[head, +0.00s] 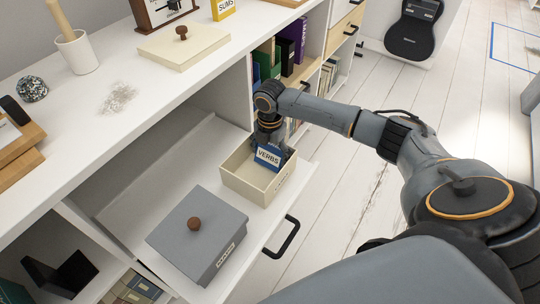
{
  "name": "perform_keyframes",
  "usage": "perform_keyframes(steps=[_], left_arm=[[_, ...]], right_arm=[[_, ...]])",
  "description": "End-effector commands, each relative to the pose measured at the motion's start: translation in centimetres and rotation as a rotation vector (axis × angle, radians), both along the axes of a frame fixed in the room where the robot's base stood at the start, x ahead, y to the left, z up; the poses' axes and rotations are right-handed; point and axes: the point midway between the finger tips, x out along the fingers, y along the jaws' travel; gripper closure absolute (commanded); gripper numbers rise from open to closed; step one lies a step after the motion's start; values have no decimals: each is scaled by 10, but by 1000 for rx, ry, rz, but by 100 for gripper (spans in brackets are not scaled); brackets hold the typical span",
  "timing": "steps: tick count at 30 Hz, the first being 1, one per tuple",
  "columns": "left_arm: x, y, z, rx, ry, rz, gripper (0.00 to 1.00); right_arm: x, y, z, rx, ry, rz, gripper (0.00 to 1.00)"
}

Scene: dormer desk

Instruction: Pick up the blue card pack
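The blue card pack (268,157), labelled VERBS, stands tilted in the open cream box (247,186), its upper part showing above the rim. The box sits on the pulled-out drawer or shelf under the desk. My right gripper (273,147) points down into the box, right at the pack. The pack and box wall hide most of its fingertips, so I cannot tell whether it grips the pack. My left gripper is not in view.
A grey lidded box (197,234) stands nearer on the same drawer (150,190). A cream lid (185,46) with a brown knob lies on the desk above, near a yellow SUMS pack (222,9). A white cup (76,53) stands farther left. Shelved books are behind my arm.

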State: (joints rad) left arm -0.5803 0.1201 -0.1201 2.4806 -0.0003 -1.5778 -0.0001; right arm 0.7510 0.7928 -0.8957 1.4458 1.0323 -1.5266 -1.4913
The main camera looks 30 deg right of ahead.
Motion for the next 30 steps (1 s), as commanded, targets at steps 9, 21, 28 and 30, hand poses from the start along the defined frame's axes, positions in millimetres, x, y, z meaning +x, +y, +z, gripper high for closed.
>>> perform_keyframes(steps=[9, 21, 28, 30], left_arm=[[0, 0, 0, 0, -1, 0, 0], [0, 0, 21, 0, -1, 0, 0], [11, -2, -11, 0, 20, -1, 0], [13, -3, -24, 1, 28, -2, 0]], right_arm=[[0, 0, 1, 0, 0, 0, 49], [-5, 4, 43, 1, -1, 2, 49], [-26, 20, 72, 1, -1, 1, 49], [-31, 24, 81, 0, -1, 2, 49]])
